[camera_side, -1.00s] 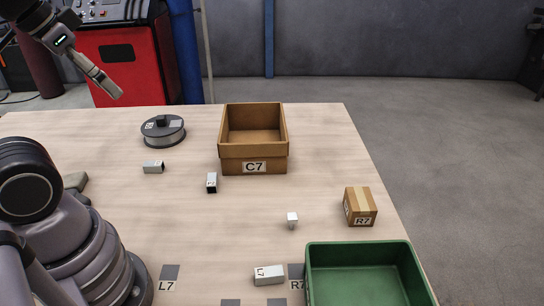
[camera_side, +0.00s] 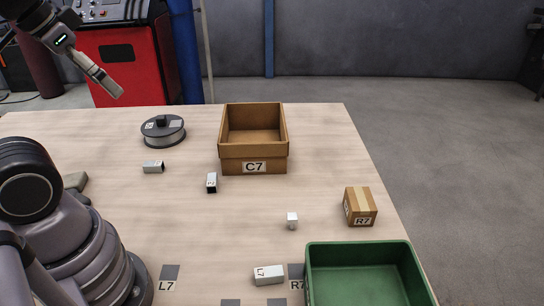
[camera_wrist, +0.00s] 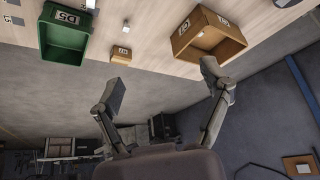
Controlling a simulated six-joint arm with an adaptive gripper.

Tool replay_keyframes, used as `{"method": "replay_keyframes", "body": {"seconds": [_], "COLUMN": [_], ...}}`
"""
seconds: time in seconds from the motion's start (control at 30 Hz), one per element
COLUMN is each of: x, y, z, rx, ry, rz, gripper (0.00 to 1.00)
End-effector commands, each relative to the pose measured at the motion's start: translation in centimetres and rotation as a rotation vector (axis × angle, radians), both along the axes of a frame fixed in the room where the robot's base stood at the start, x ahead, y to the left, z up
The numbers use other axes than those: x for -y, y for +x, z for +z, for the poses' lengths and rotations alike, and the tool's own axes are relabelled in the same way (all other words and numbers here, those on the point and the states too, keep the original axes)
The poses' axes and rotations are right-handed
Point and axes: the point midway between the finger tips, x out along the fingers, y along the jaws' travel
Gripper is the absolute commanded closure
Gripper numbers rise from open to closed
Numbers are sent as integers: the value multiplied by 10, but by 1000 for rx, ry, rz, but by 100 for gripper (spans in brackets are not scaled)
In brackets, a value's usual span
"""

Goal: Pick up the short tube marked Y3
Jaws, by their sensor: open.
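Several short grey tubes lie apart on the table in the side view: one at the left (camera_side: 153,167), one near the brown bin (camera_side: 211,183), a small one in the middle (camera_side: 292,220) and one at the front (camera_side: 268,275). Their marks are too small to read surely, so I cannot tell which is Y3. My gripper (camera_side: 105,84) is high beyond the table's far left edge, away from all the tubes. In the wrist view my gripper (camera_wrist: 165,86) has its fingers wide apart with nothing between them.
A brown bin marked C7 (camera_side: 253,164), a spool (camera_side: 163,131), a small cardboard box marked R7 (camera_side: 361,206) and a green bin (camera_side: 358,246) stand on the table. A red cabinet (camera_side: 121,70) is behind. The table's middle is mostly clear.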

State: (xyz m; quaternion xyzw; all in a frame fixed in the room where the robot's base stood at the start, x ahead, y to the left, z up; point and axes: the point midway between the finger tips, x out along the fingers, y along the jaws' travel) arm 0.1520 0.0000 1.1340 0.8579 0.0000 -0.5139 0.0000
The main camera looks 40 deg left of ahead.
Motion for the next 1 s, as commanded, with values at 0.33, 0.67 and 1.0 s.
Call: {"method": "replay_keyframes", "body": {"seconds": [0.33,0.67,1.0], "x": [-33,-97,-159], "y": [49,134,192], "z": [-18,-89,-223], "rx": [-273,-734,-1170], "ry": [194,506,777], "rz": [-55,-238,-538], "gripper": [22,22,22]}}
